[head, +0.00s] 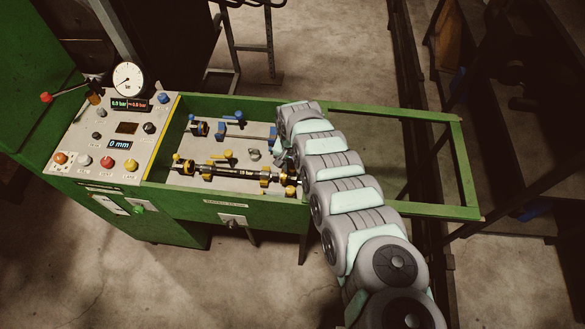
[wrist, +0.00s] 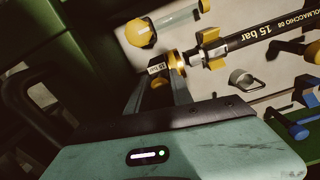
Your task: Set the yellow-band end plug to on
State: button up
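The yellow-band end plug (wrist: 178,61) has a dark body and a white "15 bar" label. In the wrist view it lies in line with the metal end fitting (wrist: 195,58) of the black 15 bar hose (wrist: 264,34), very close to it; I cannot tell whether they are joined. My gripper's two grey fingers (wrist: 164,80) reach up to the plug, one on each side, and appear closed on it. In the head view the hose (head: 237,173) lies across the bench in yellow holders, and my arm largely hides my gripper at its right end.
A yellow-capped part (wrist: 140,32) is close to the fingers, and a metal ring (wrist: 241,78) lies below the hose. Blue-handled parts (head: 231,118) stand at the back. The control panel (head: 111,140) with gauge (head: 128,79) is left. A green frame rail (head: 461,170) bounds the right.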

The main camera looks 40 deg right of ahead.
grip_shut()
dwell(1.2)
